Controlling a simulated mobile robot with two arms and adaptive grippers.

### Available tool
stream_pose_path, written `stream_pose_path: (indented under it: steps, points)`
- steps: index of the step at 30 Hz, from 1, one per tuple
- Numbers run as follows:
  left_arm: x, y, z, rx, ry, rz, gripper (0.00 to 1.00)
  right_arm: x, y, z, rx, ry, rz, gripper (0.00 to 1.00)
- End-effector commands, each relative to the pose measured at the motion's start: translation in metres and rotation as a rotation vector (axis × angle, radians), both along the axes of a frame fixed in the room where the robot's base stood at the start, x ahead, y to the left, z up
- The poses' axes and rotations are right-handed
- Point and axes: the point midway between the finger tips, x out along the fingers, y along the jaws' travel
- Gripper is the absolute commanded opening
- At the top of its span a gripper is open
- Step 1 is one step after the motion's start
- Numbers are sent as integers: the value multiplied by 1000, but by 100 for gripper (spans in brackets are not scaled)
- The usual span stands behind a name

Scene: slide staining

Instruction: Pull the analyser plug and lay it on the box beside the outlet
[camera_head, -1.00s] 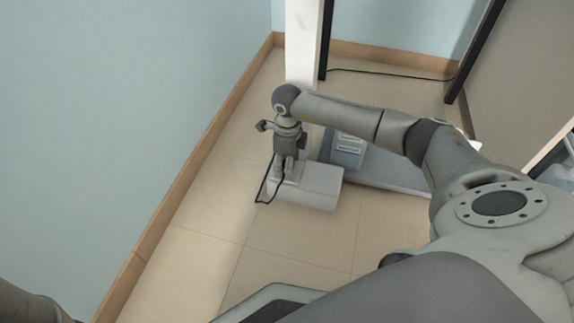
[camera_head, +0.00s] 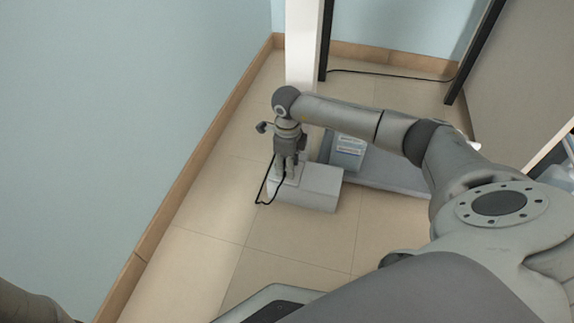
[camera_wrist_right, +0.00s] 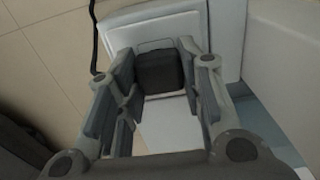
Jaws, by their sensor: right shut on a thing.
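My right gripper (camera_head: 286,176) points down over the pale grey box (camera_head: 322,190) on the floor. The dark, blocky plug (camera_wrist_right: 160,72) shows between its fingers in the right wrist view, and the gripper (camera_wrist_right: 160,88) is shut on it. A light plate with a raised rim, likely the outlet (camera_wrist_right: 215,25), lies behind the plug. I cannot tell whether the plug is still seated. A black cable (camera_head: 265,188) loops down on the left of the gripper and also shows in the wrist view (camera_wrist_right: 94,40). My left gripper is out of view.
A white post (camera_head: 303,45) stands just behind the gripper. A blue-grey container (camera_head: 348,152) stands on a low grey shelf (camera_head: 385,172) to the right. The blue wall (camera_head: 120,110) is on the left. Tiled floor (camera_head: 300,235) in front of the box is clear.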

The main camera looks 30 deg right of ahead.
Motion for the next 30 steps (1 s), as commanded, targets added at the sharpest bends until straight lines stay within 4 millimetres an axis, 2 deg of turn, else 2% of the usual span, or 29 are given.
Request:
stream_pose_path:
  steps: [30]
  points:
    - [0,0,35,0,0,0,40,0,0,39,-1,-1,0,0]
